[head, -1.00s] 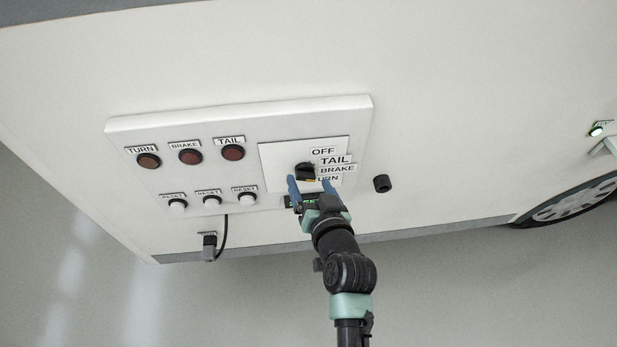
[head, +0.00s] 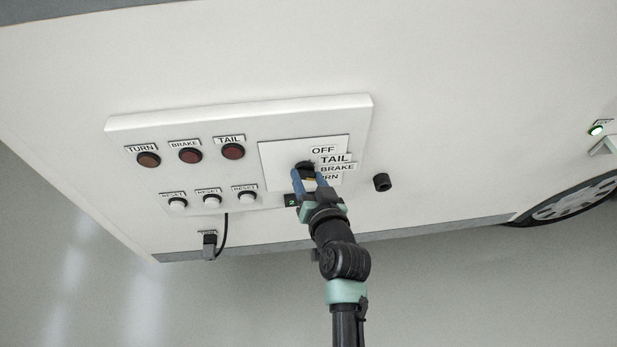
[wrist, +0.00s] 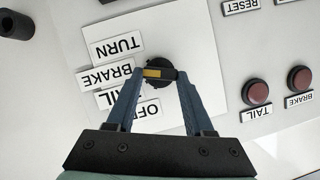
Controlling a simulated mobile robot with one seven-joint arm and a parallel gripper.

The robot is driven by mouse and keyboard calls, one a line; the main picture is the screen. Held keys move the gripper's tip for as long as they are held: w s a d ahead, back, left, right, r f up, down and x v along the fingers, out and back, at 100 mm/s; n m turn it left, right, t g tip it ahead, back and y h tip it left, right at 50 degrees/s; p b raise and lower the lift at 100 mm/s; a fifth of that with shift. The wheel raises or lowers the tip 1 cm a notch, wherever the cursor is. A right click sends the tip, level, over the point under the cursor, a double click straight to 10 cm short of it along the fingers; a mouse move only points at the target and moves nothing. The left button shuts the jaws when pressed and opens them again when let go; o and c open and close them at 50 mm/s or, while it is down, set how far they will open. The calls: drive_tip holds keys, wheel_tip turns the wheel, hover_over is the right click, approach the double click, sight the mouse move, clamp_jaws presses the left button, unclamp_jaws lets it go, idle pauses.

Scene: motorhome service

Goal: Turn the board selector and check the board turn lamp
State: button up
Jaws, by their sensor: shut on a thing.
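The board selector (wrist: 158,72) is a black round knob with a yellow mark on a white plate, beside the labels OFF, TAIL, BRAKE and TURN. In the head view the selector (head: 305,167) is mostly hidden by my gripper (head: 311,180). In the wrist view the blue fingers of my gripper (wrist: 160,77) are shut on the knob from both sides. The yellow mark lies toward the BRAKE label in the wrist view. The board turn lamp (head: 149,159), under its TURN label at the panel's upper left, is dull brown and looks unlit.
The brake lamp (head: 190,156) and tail lamp (head: 233,152) look dark red. Several white reset buttons (head: 212,202) sit below. A black knob (head: 381,182) sticks out right of the panel. A cable plug (head: 209,246) hangs below.

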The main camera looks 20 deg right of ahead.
drive_tip(key=shift+f+b, duration=0.15)
drive_tip(key=shift+b, duration=0.35)
clamp_jaws()
drive_tip(key=shift+m+y+b, duration=0.3)
drive_tip(key=shift+b, duration=0.05)
drive_tip(key=b, duration=0.1)
drive_tip(key=m+b, duration=0.1)
drive_tip(key=shift+d+f+t+y+b, duration=0.15)
drive_tip(key=shift+f+t+y+b, duration=0.15)
drive_tip(key=shift+t+b, duration=0.1)
drive_tip(key=m+t+y+b, duration=0.1)
drive_tip(key=m+b, duration=0.2)
drive_tip(key=shift+s+d+b, duration=0.1)
drive_tip(key=shift+b, duration=0.25)
drive_tip(key=shift+r+m+y+b, duration=0.1)
drive_tip(key=shift+m+y+b, duration=0.4)
drive_tip(key=shift+b, duration=0.05)
drive_tip(key=o, duration=1.3)
unclamp_jaws()
drive_tip(key=shift+r, duration=0.1)
